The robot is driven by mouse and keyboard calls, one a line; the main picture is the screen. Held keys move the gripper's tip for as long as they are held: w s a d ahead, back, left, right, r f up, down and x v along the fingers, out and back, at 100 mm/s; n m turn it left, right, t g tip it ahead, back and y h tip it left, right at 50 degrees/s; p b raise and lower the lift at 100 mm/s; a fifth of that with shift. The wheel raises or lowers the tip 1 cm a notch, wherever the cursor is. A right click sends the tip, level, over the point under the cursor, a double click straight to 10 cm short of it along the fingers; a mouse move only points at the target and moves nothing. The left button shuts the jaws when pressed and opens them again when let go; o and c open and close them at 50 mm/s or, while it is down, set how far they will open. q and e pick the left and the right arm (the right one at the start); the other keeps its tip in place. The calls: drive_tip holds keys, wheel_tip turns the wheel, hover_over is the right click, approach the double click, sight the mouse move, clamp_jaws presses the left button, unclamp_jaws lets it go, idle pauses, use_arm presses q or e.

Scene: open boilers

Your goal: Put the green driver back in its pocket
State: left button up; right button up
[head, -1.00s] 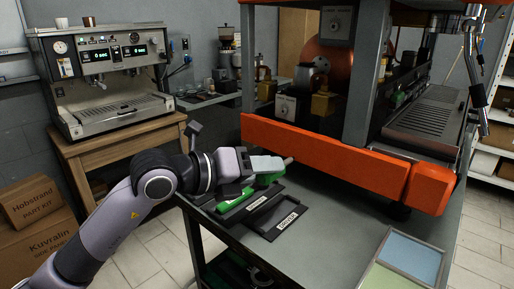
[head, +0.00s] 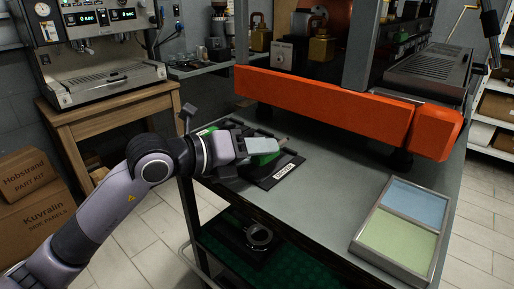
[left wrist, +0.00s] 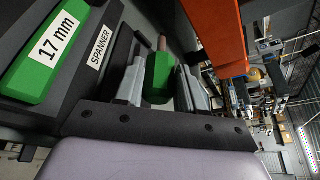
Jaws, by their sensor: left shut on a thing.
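My left gripper (head: 264,147) is shut on the green driver (head: 265,159), with the driver's thin end pointing right in the head view. The driver's green handle (left wrist: 159,78) shows between my fingers in the left wrist view. Gripper and driver are over or just at the black pocket tray (head: 262,182) with the label DRIVER (head: 285,171); they hide much of its recess. I cannot tell whether the driver touches the tray. My right gripper is not in view.
A green 17 mm spanner (left wrist: 45,50) lies beside a SPANNER label (left wrist: 101,47). The orange machine beam (head: 330,105) runs close behind the trays. A blue and green two-part tray (head: 403,230) stands at the front right. The bench top (head: 335,185) between is clear.

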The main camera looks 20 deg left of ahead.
use_arm(q)
drive_tip(key=shift+f, duration=0.6)
drive_tip(key=o, duration=1.2)
drive_tip(key=shift+o, duration=0.2)
drive_tip(key=shift+f, duration=0.1)
drive_tip(key=shift+f+b, duration=0.15)
drive_tip(key=shift+b, duration=0.15)
drive_tip(key=shift+a+r+p, duration=0.15)
drive_tip(key=shift+r+p, duration=0.85)
drive_tip(key=shift+r, duration=0.2)
drive_tip(key=shift+r+p, duration=1.95)
drive_tip(key=shift+r, duration=0.65)
